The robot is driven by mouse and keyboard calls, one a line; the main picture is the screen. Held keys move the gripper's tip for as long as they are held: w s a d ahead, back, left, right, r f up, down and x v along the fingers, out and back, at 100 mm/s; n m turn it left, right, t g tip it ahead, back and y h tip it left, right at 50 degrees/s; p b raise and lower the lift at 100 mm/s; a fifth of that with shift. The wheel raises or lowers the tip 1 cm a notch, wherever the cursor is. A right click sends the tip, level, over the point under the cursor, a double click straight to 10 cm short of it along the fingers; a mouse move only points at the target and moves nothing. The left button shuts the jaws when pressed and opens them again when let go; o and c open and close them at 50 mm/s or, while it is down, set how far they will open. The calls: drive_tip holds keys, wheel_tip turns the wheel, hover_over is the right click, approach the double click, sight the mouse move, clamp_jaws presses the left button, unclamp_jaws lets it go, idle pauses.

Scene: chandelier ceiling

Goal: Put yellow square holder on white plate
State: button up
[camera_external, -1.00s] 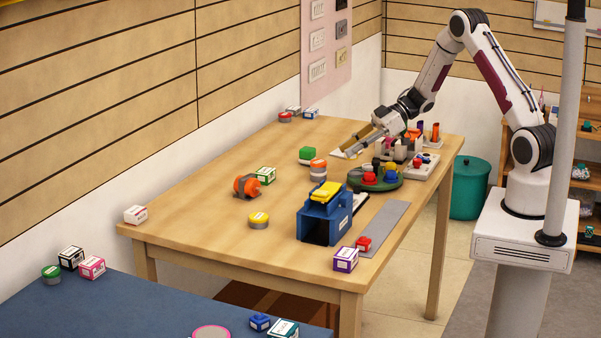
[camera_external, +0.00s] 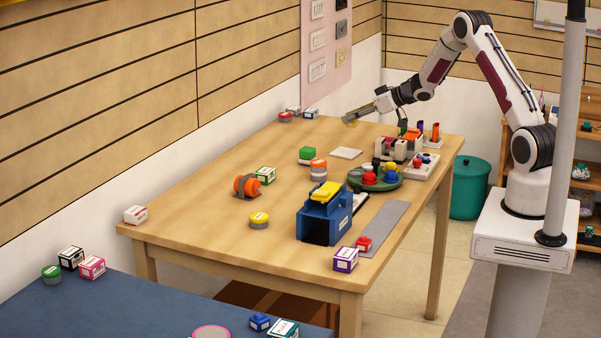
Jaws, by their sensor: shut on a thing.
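My gripper (camera_external: 352,117) is above the far end of the wooden table, in front of the wall. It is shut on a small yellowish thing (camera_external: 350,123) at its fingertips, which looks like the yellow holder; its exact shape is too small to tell. The white plate (camera_external: 346,153) lies flat on the table, below and nearer than my gripper. It is bare and apart from the gripper.
A green round tray (camera_external: 376,183) with coloured knobs and a blue box (camera_external: 324,217) with a yellow top stand nearer. The table's left middle is mostly clear.

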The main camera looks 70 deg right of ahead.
drive_tip(key=shift+f, duration=0.1)
idle(0.3)
hover_over(351, 156)
drive_tip(key=shift+f, duration=3.05)
drive_tip(key=shift+f, duration=1.9)
drive_tip(key=shift+f, duration=0.1)
drive_tip(key=o, duration=0.9)
drive_tip(key=shift+o, duration=0.2)
